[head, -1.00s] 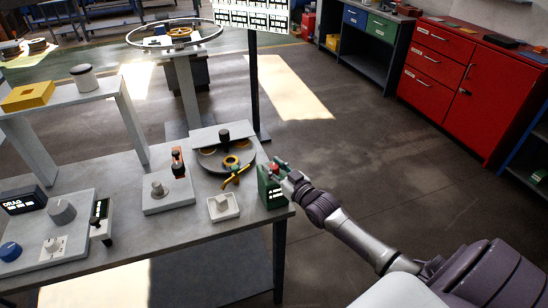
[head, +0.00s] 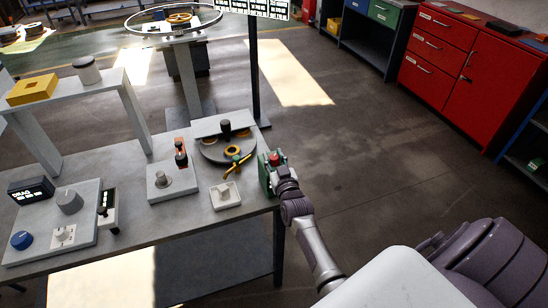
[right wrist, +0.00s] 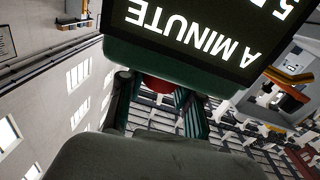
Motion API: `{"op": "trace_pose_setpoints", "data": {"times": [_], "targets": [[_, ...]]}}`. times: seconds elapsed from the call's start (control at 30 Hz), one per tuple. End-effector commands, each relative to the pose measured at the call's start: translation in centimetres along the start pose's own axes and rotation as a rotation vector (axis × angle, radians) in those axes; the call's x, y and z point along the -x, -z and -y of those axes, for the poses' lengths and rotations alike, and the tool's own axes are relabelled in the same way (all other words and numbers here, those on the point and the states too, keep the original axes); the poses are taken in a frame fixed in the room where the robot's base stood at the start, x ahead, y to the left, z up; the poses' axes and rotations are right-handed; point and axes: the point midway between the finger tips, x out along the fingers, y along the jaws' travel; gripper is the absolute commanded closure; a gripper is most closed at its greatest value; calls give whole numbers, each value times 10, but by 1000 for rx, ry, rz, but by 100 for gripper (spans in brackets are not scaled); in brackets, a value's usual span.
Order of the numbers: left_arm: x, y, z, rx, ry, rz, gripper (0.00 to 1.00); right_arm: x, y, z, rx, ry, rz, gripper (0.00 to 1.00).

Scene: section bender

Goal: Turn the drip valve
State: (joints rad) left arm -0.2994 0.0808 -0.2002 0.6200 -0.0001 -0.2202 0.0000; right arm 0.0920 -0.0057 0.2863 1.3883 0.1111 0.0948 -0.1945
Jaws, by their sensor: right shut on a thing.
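A small green box (head: 264,180) stands at the right end of the grey bench, with a red knob (head: 275,159) on it. My right gripper (head: 277,168) is at the box and hides part of it. In the right wrist view the box shows as a dark green display (right wrist: 205,35) with upside-down white text reading "A MINUTE"; a digit beside it is cut off. The red knob (right wrist: 158,87) sits between the two fingers, and the right gripper (right wrist: 157,103) is shut on it. The knob's turn angle cannot be told. My left gripper is not in view.
A white switch block (head: 226,195) and a round dark fixture with a yellow-handled part (head: 237,160) sit left of the box. A plate with a grey knob (head: 163,182) is farther left. A dark post (head: 253,75) rises behind. Open floor lies to the right.

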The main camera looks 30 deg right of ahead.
Motion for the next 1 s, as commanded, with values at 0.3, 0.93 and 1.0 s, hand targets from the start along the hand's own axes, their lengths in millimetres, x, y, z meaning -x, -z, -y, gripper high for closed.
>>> {"op": "trace_pose_setpoints", "data": {"times": [0.3, 0.93, 1.0], "targets": [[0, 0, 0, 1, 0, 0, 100, 0, 1, 0, 1, 0, -3, 41], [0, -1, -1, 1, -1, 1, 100, 48, -1, 0, -1, 1, 0, 40], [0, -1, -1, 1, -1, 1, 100, 64, -1, 0, 0, 0, 1, 40]]}}
